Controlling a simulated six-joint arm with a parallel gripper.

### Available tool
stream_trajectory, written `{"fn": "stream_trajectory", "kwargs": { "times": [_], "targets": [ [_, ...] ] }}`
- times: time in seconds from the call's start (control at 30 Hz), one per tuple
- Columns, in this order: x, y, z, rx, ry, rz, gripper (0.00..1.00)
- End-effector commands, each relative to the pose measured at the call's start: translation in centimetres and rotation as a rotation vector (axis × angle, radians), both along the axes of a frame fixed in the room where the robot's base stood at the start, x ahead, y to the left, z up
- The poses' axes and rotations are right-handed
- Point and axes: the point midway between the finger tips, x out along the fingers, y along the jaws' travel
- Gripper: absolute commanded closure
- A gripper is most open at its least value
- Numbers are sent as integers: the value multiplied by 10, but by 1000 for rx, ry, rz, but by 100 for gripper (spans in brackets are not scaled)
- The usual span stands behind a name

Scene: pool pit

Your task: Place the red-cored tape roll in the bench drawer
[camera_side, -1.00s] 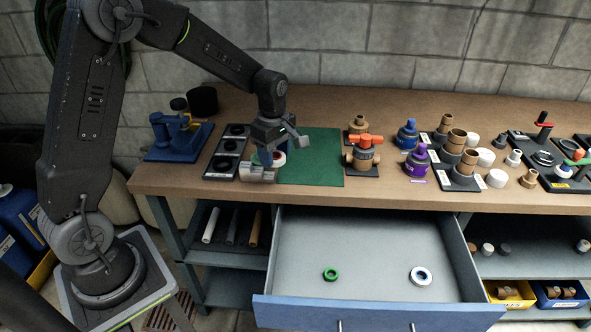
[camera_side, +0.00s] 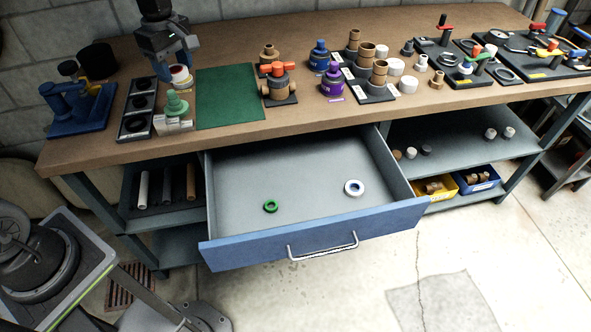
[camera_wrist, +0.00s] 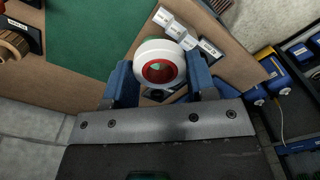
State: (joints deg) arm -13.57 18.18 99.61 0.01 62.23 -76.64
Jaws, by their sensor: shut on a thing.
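The red-cored tape roll (camera_side: 181,77) is white with a red core, and my gripper (camera_side: 178,68) is shut on it. In the wrist view the roll (camera_wrist: 160,68) sits between the two blue fingers of my gripper (camera_wrist: 160,80), its core facing the camera. It is held above the back left of the bench, over or near a green piece (camera_side: 177,104) on a pale metal block. The bench drawer (camera_side: 300,165) is pulled open in front, below and right of the roll. Inside lie a green ring (camera_side: 270,206) and a white roll with a blue core (camera_side: 354,188), apart from each other.
A green mat (camera_side: 230,97) lies right of my gripper, and a black tray with round recesses (camera_side: 137,108) lies left. A valve with an orange handle (camera_side: 278,84) and a purple-topped fitting (camera_side: 333,80) stand further right. Most of the drawer floor is bare.

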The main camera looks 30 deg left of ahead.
Motion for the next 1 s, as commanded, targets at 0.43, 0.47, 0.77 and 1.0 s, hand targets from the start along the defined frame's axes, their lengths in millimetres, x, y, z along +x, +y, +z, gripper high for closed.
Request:
{"fn": "stream_trajectory", "kwargs": {
  "times": [0.43,0.47,0.77,1.0],
  "targets": [
    [73,-156,2,0,-1,-638,70],
    [75,-168,1,0,-1,-682,70],
    [80,-255,-1,1,-1,-986,70],
    [76,-291,-11,0,4,-1111,70]
  ]
}}
